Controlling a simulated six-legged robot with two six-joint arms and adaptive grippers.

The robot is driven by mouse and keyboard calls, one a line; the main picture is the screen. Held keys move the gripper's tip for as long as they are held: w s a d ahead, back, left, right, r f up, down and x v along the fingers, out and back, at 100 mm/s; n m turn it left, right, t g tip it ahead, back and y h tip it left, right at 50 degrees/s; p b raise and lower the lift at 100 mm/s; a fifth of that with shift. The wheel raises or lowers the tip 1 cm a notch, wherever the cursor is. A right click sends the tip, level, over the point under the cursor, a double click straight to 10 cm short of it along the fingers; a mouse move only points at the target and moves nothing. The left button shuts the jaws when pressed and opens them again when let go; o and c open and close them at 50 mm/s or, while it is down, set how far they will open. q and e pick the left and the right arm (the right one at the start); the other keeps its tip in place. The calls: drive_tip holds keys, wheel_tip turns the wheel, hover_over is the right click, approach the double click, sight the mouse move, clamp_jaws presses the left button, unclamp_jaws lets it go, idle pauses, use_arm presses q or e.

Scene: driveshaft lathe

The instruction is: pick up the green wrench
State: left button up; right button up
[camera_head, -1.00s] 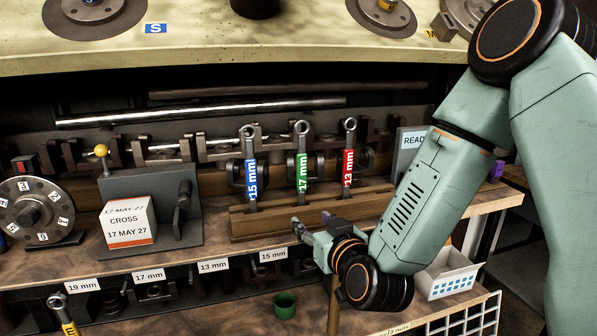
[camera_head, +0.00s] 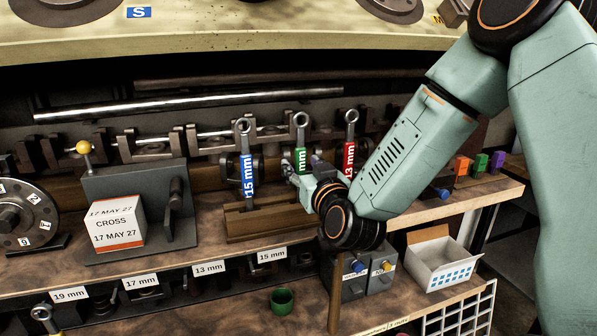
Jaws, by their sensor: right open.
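The green wrench (camera_head: 301,130) stands upright in the wooden rack (camera_head: 245,222), between the blue 15 mm wrench (camera_head: 247,160) on its left and the red 13 mm wrench (camera_head: 350,146) on its right. Its ring end and part of its green label show; its lower part is hidden behind my right gripper. My right gripper (camera_head: 299,172) is open, with its fingers up at the height of the green label, in front of the wrench or close around it; I cannot tell which. My left gripper is not in view.
A grey fixture with a yellow knob (camera_head: 84,147) and a white CROSS box (camera_head: 117,223) stand to the left. A green cup (camera_head: 281,301) and a white open box (camera_head: 441,262) are on the lower shelf. Orange, green and purple blocks (camera_head: 480,164) stand at the right.

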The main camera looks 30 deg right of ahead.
drive_tip(key=shift+w+d, duration=0.2)
drive_tip(key=shift+w, duration=0.5)
drive_tip(key=shift+w+d+r, duration=0.1)
drive_tip(key=shift+w+d, duration=0.15)
drive_tip(key=shift+w, duration=0.1)
drive_tip(key=shift+w+a, duration=0.1)
drive_tip(key=shift+w, duration=0.05)
drive_tip(key=shift+c, duration=0.2)
clamp_jaws()
